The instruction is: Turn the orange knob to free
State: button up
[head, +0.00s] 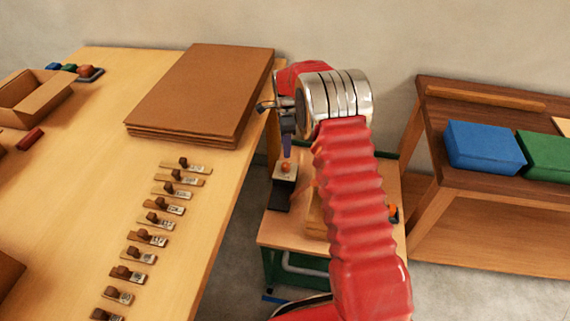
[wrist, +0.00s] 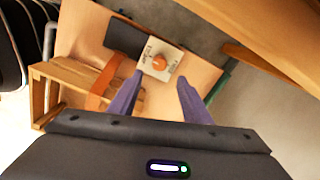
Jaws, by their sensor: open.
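The orange knob (wrist: 159,62) sits on a pale square plate (wrist: 172,53) with dark lettering too small to read. The plate is on a dark block (wrist: 125,37) on a small wooden table. In the head view the knob (head: 286,166) shows on its plate just below my gripper (head: 287,146). In the wrist view my gripper (wrist: 157,92) has two purple fingers, spread apart and empty. The knob lies beyond the fingertips, between their lines, and I see no contact. Which setting the knob points at cannot be told.
A wooden crate (wrist: 72,88) and an orange strap-like piece (wrist: 103,86) are close to the left finger. A large workbench (head: 90,190) with several labelled wooden pieces stands left. A shelf with blue (head: 484,146) and green boxes stands right.

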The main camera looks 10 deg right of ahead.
aim_at(286, 164)
notch_tip(286, 164, down, 11)
jog(key=shift+r, duration=0.2)
dwell(0.4)
jog(key=shift+w, duration=0.1)
jog(key=c, duration=1)
